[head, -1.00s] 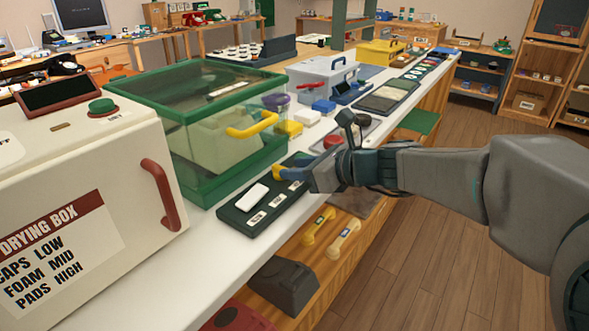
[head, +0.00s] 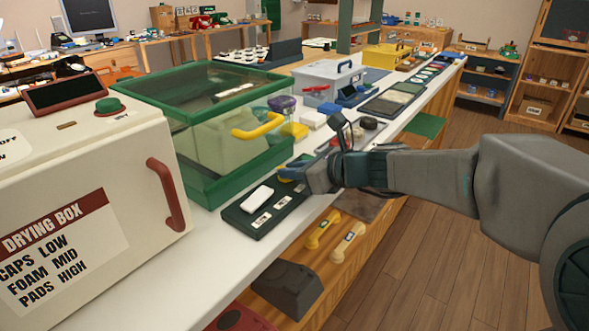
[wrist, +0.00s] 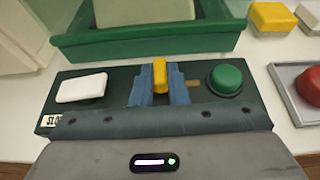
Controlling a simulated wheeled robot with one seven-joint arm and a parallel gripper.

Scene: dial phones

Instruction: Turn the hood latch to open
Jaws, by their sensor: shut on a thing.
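The hood latch is a small yellow lever (wrist: 160,75) on a dark green control panel (head: 250,224). In the wrist view it stands between the blue fingers of my gripper (wrist: 160,83), which is shut on it. The lever points roughly straight away from my gripper. In the head view my gripper (head: 297,174) is at the far end of the panel and mostly hides the lever. The hood (head: 228,172) is a clear box with a green frame and a yellow handle (head: 258,126). It looks closed.
On the panel, a white rocker (wrist: 82,87) lies left of the latch and a round green button (wrist: 225,79) right of it. A red button (wrist: 311,84) sits on a grey tray further right. The cream drying box (head: 95,180) stands at left.

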